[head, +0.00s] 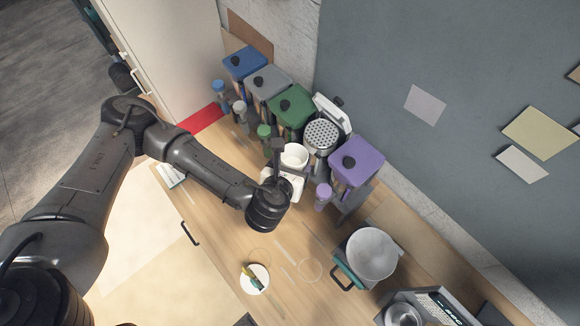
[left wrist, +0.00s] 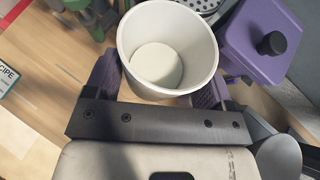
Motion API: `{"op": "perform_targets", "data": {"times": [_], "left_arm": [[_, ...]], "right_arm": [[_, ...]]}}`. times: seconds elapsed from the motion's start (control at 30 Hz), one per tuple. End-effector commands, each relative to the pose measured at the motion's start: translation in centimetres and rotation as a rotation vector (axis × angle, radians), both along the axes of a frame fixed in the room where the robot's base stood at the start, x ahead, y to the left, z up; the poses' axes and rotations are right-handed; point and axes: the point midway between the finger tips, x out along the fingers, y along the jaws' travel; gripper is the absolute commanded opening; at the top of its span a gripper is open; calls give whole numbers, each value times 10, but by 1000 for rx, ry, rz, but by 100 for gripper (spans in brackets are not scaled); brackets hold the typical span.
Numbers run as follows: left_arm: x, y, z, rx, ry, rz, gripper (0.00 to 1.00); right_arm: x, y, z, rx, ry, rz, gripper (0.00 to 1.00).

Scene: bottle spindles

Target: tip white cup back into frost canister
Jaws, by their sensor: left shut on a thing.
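The white cup (head: 294,155) is in my left gripper (head: 288,168), near the row of canisters. In the left wrist view the cup (left wrist: 128,38) stands between the two purple-padded fingers of the gripper (left wrist: 160,88), which are shut on it. It looks roughly upright; its pale inside shows, but I cannot tell bottom from contents. The likely frost canister is the pale one with its white lid (head: 333,113) raised and a round perforated top (head: 321,135), just right of and behind the cup. Its perforated edge shows in the left wrist view (left wrist: 203,4). My right gripper is not in view.
Blue (head: 244,62), grey (head: 267,82), green (head: 291,107) and purple (head: 357,161) lidded canisters flank it along the wall. Small capped bottles stand before them. The counter's middle is mostly clear.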

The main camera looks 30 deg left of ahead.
Motion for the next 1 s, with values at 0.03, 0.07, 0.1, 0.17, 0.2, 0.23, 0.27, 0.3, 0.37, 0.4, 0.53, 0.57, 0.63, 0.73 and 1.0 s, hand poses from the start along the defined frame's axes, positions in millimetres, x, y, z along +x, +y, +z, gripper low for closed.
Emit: {"op": "perform_targets", "data": {"times": [0.03, 0.07, 0.1, 0.17, 0.2, 0.23, 0.27, 0.3, 0.37, 0.4, 0.53, 0.57, 0.63, 0.73, 1.0], "left_arm": [[4, 0, 7, 1, 19, 0, 52], [6, 0, 9, 2, 34, 1, 52], [9, -1, 10, 3, 58, 1, 52], [14, -1, 13, 6, 96, 2, 52], [17, -1, 15, 6, 123, 1, 52], [19, -2, 15, 8, 142, 1, 52], [22, -2, 15, 9, 160, 2, 52], [24, -2, 17, 10, 184, 1, 52], [29, -2, 18, 13, 221, 1, 52], [32, -2, 20, 14, 245, 2, 52], [42, -3, 24, 20, 321, 1, 52], [45, -3, 25, 21, 338, 1, 52], [50, -3, 29, 23, 379, 2, 52], [57, -4, 34, 29, 443, 3, 52], [60, -4, 32, 30, 485, -2, 52]], "right_arm": [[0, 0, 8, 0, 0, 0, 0], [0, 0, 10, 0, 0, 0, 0], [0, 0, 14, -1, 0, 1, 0], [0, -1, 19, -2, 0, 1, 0], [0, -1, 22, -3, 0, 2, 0], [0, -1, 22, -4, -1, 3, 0], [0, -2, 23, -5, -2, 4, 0], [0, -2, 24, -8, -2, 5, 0], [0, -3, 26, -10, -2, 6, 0], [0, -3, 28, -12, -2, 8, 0], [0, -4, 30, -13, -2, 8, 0], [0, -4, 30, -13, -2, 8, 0], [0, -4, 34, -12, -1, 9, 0], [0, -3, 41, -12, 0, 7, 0], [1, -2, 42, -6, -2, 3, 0]]}}
